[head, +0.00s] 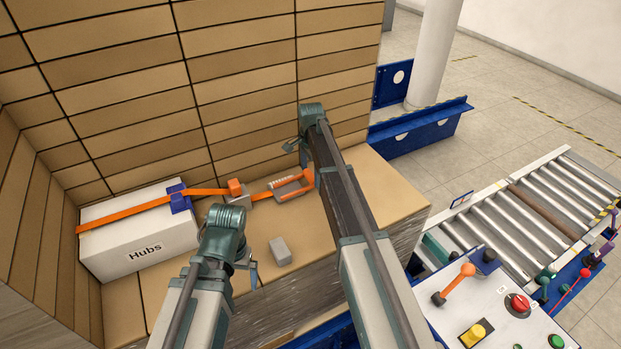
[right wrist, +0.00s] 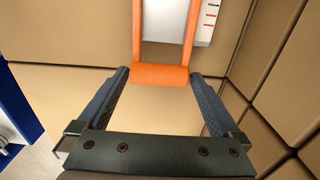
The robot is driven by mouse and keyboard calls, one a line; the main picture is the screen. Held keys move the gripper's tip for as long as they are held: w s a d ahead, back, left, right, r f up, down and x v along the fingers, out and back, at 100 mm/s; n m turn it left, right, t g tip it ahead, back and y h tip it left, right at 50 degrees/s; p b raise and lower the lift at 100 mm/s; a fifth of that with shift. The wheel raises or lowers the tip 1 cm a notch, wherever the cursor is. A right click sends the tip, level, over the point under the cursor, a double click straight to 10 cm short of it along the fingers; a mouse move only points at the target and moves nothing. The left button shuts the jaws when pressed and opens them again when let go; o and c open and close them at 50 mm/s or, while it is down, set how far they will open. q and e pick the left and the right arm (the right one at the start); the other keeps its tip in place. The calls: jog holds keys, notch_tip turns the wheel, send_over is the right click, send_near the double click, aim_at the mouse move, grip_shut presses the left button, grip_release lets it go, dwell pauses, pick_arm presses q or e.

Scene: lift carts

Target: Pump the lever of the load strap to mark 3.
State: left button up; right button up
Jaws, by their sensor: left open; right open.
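The load strap (head: 140,205) is an orange band over a white box marked "Hubs" (head: 148,255), with a blue corner piece (head: 179,197). It runs right to a grey ratchet whose orange lever (head: 307,180) ends in a crossbar. In the right wrist view the lever's crossbar (right wrist: 160,76) spans the space at the tips of my open right gripper (right wrist: 160,88). I cannot tell if they touch. A scale with red and black marks (right wrist: 211,16) shows beside the lever.
A small grey block (head: 280,250) lies on the cartons right of my left gripper. Stacked brown cartons (head: 240,75) form a wall behind.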

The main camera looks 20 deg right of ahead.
jog(key=shift+c, duration=0.2)
grip_shut()
pick_arm(q)
jog(key=shift+r+p, duration=0.9)
jog(key=shift+p, duration=0.1)
pick_arm(e)
jog(key=shift+s+a+r+h, duration=0.1)
jog(key=shift+a+r+h, duration=0.15)
jog(key=shift+r+h, duration=0.25)
jog(key=shift+s+a+r+h, duration=0.1)
jog(key=shift+a+r+h, duration=0.15)
jog(key=shift+r+h, duration=0.2)
pick_arm(q)
notch_tip(320, 180, down, 2)
jog(key=shift+f+b, duration=0.1)
jog(key=shift+b, duration=0.95)
jog(key=shift+r, duration=0.25)
pick_arm(e)
jog(key=s+a+r+t+h, duration=0.1)
jog(key=a+r+t+h, duration=0.1)
jog(key=a+r+h, duration=0.4)
jog(key=shift+s+a+h, duration=0.3)
jog(key=shift+a+h, duration=0.6)
jog(key=shift+h, duration=0.05)
